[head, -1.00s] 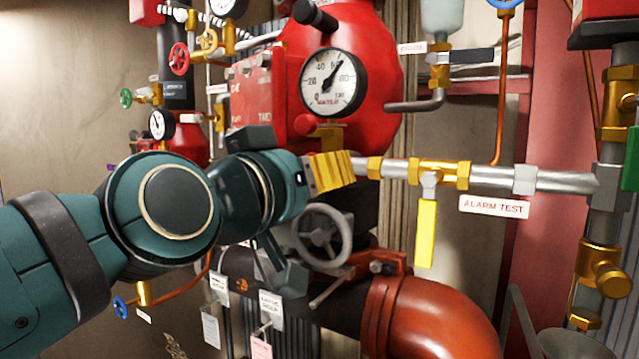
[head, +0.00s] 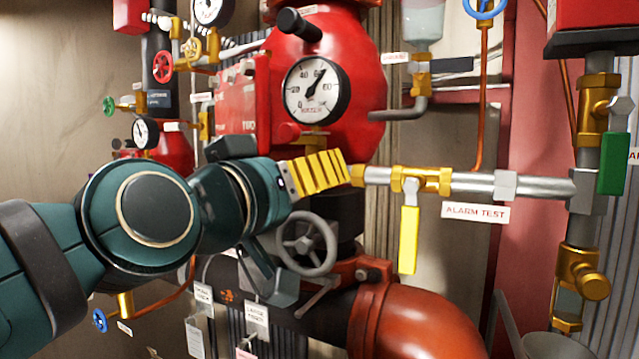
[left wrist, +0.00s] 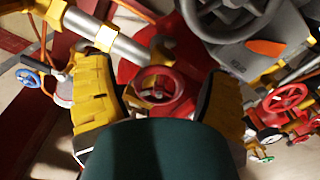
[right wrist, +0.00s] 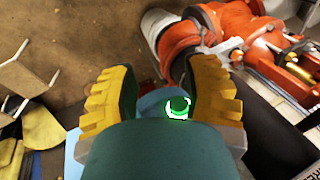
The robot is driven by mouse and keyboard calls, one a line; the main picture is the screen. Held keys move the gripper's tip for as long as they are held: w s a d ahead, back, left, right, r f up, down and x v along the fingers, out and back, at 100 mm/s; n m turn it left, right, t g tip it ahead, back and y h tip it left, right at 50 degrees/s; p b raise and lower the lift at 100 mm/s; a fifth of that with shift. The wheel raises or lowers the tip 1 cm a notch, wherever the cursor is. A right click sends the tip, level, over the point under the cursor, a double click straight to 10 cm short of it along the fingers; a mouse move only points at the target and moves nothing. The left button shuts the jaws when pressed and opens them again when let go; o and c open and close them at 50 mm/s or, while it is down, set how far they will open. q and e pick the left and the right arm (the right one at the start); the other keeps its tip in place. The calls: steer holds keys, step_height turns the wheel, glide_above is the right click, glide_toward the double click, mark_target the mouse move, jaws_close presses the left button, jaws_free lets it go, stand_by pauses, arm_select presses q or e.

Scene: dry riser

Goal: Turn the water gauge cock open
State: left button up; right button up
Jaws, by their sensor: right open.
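A large white-faced gauge (head: 317,90) is mounted on the red valve body in the head view. Its face lettering is too small to read surely. Below it a brass stem and a red knob (head: 288,132) show; I cannot tell whether this is the water gauge cock. My left gripper (head: 345,168) is below the gauge, its yellow fingers beside the brass end of the alarm test pipe. In the left wrist view its fingers (left wrist: 160,75) are spread, with a red ring-shaped handle (left wrist: 155,90) appearing between them; contact is unclear. My right gripper (right wrist: 168,85) is open, seen only in its wrist view.
A yellow lever (head: 409,240) hangs down above open space, near the "ALARM TEST" label (head: 475,213). A grey handwheel (head: 306,243) is just below my left gripper. A black-handled valve (head: 450,65) is upper right. A large red-orange pipe (head: 415,320) curves below.

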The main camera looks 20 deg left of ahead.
arm_select(q)
steer(key=s+a, duration=0.1)
steer(key=s, duration=1.1)
